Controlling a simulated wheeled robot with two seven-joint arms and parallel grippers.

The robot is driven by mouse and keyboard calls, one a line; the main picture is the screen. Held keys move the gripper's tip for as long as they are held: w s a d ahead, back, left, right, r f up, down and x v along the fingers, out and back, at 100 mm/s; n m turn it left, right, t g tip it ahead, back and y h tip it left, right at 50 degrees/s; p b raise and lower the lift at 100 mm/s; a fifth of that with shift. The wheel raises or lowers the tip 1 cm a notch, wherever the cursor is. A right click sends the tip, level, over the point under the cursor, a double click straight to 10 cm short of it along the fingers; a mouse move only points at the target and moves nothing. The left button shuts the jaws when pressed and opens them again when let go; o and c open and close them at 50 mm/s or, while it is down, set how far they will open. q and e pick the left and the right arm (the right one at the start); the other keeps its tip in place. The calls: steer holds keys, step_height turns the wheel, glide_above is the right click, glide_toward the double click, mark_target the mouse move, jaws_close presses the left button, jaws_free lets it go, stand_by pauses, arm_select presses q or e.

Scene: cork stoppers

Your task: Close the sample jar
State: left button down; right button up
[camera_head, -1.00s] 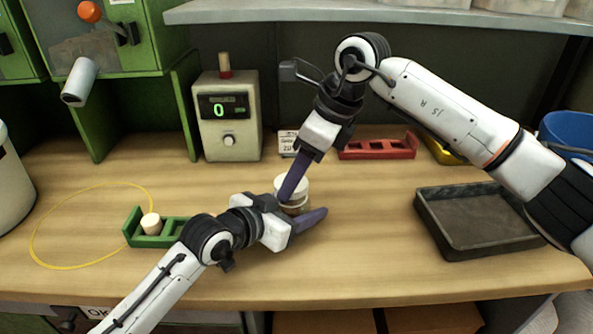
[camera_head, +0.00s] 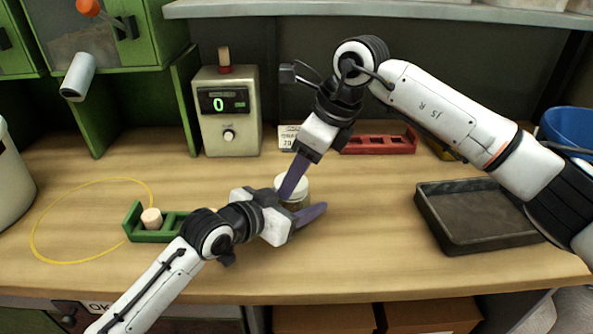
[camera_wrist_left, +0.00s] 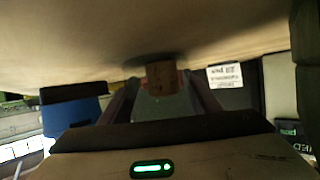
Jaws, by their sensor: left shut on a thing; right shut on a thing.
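The sample jar (camera_head: 299,203) stands on the bench in the middle, a small clear-walled jar with brownish contents, partly hidden by both grippers. A white lid (camera_head: 303,184) sits at its top; whether it is fully seated cannot be told. My right gripper (camera_head: 289,190) reaches down from above with purple fingers, shut on the lid. My left gripper (camera_head: 305,214) comes in low from the left with its purple fingers around the jar body, shut on it. In the left wrist view, a brown cylinder shape (camera_wrist_left: 160,78) shows between the left fingers.
A green rack (camera_head: 151,236) holding a pale cork stopper (camera_head: 151,217) is left of my left gripper. A red rack (camera_head: 379,146) lies behind, a dark tray (camera_head: 480,240) at right. A meter box (camera_head: 228,132) reading 0 stands at back. The front middle bench is clear.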

steer(key=m+t, duration=0.1)
steer(key=m, duration=0.2)
steer(key=shift+s+h, duration=0.1)
steer(key=shift+h, duration=0.2)
steer(key=o, duration=0.9)
steer(key=shift+o, duration=0.5)
steer(key=shift+a, duration=0.15)
steer(key=shift+s+a, duration=0.1)
steer(key=shift+s, duration=0.05)
steer(key=shift+r, duration=0.15)
step_height(320, 180, up, 4)
steer(key=shift+r, duration=0.25)
steer(key=shift+f, duration=0.1)
steer(key=shift+c, duration=0.3)
